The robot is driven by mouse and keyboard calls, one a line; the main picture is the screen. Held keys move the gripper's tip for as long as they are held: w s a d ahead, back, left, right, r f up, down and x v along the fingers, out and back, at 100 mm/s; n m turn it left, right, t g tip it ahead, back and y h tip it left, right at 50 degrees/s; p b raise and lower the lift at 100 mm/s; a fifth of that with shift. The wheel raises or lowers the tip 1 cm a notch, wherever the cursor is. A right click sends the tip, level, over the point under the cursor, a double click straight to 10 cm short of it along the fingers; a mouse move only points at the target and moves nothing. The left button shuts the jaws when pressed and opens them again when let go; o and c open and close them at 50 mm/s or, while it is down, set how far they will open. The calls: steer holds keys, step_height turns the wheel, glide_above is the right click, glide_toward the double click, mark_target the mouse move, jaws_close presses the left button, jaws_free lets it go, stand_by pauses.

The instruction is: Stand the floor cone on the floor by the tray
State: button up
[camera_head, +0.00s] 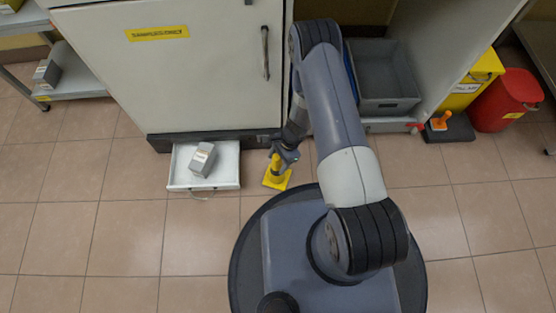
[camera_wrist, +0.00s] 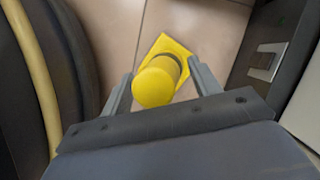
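The yellow floor cone (camera_head: 275,180) has a square base and appears upright on the tiles, just right of the white tray (camera_head: 180,183). In the wrist view the cone (camera_wrist: 155,86) shows a round top and a dark band, seen from above. My gripper (camera_head: 284,156) is over the cone. Its two fingers (camera_wrist: 160,68) are apart, one on each side of the cone, with a gap on the left; I cannot tell whether the right finger touches. The tray sticks out low from the white cabinet and holds a grey box (camera_head: 203,158).
The white cabinet (camera_head: 190,80) stands behind the tray. Grey crates (camera_head: 383,75), a yellow bin (camera_head: 470,85), a red bin (camera_head: 505,100) and an orange object (camera_head: 441,120) on a dark base are at right. A shelf (camera_head: 70,85) is at left. The floor left of the tray is clear.

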mark_target(278, 156)
steer(key=p+v, duration=0.5)
steer(key=v, duration=0.7)
steer(key=shift+r, duration=0.1)
steer(key=b+x, duration=0.5)
steer(key=x, duration=0.7)
steer(key=shift+r+p, duration=0.9)
steer(key=shift+r, duration=0.95)
steer(key=shift+f, duration=0.15)
